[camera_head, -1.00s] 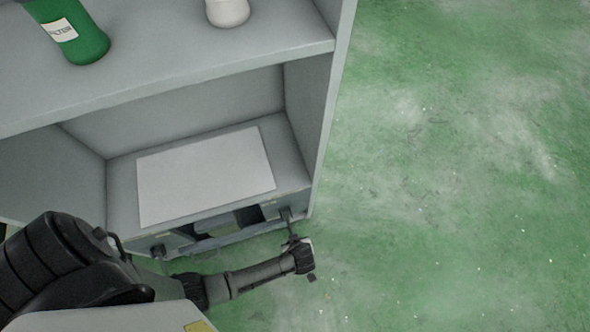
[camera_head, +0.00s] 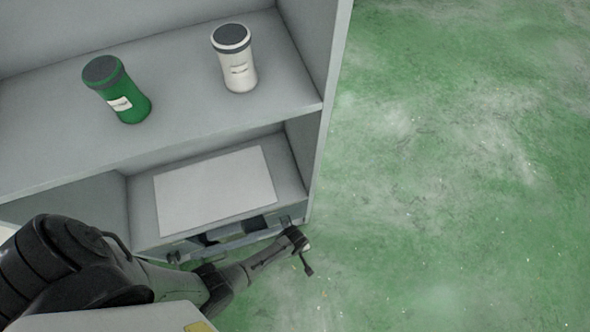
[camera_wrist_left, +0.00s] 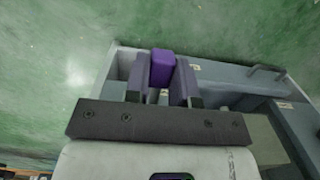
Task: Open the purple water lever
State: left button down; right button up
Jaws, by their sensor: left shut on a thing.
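The purple lever (camera_wrist_left: 162,68) shows in the left wrist view as a block between the two fingers of my left gripper (camera_wrist_left: 162,84). The fingers are shut on it from both sides. In the head view my left gripper (camera_head: 303,255) is at the lower front right corner of the grey cabinet; the lever cannot be made out there. My right gripper is in neither view.
The grey cabinet (camera_head: 317,150) holds a green bottle (camera_head: 122,97) and a white bottle (camera_head: 236,62) on its upper shelf. A white sheet (camera_head: 215,190) lies on the lower shelf. Green floor (camera_head: 450,160) to the right is clear.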

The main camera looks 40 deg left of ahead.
pick_arm(q)
jog(key=shift+r+g+h+p, duration=0.4)
jog(key=shift+r+h+p, duration=0.3)
jog(key=shift+r+p, duration=0.2)
jog(key=shift+a, duration=0.1)
jog(key=c, duration=1)
grip_release()
jog(key=shift+o, duration=0.2)
jog(key=p+v, duration=0.9)
jog(key=v, duration=0.4)
jog(key=shift+w+a+r, duration=0.15)
jog(key=shift+r, duration=0.2)
